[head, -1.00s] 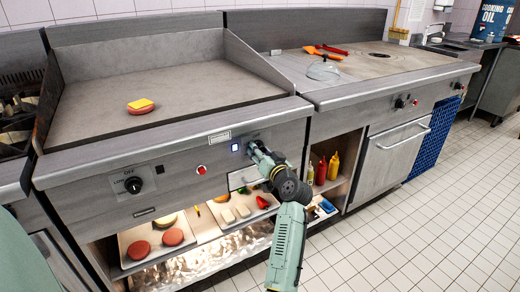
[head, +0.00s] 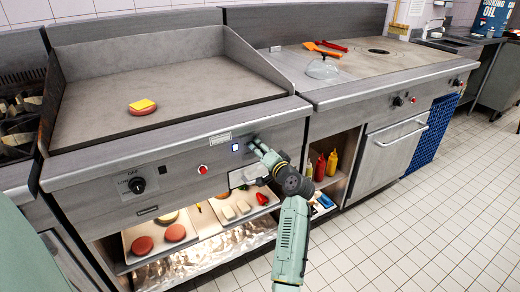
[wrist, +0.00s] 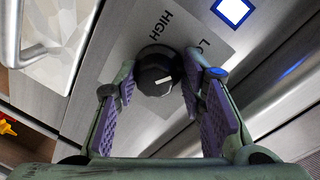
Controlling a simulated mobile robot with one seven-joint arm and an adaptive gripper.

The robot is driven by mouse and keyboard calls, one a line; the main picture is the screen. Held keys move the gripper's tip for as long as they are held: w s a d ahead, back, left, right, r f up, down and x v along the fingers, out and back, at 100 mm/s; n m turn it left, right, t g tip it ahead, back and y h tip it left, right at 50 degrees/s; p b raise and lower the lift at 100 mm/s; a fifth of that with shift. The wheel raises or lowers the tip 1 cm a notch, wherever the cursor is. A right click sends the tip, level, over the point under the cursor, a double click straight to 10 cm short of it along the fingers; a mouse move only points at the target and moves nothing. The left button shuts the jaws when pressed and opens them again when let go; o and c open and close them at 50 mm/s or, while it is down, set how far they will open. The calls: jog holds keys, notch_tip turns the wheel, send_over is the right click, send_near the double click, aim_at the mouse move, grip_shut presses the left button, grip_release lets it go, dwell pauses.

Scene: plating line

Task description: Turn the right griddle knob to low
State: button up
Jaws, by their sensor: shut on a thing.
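The right griddle knob (wrist: 152,65) is black and round with a short white mark on its face. In the wrist view it sits between the two finger pads of my gripper (wrist: 160,85), which is shut on it. In the head view my gripper (head: 257,147) is at the griddle's front panel (head: 188,155), right of the blue lit square (head: 235,147), and hides most of this knob.
The left griddle knob (head: 137,185) and a red button (head: 202,169) are on the same panel. A patty with cheese (head: 142,107) lies on the griddle plate. Below are trays of food (head: 128,240) and bottles (head: 331,164).

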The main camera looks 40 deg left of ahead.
jog(key=shift+w+d+f, duration=0.3)
jog(key=o, duration=0.9)
jog(key=shift+o, duration=0.4)
jog(key=shift+s+a, duration=0.1)
jog(key=v, duration=1.2)
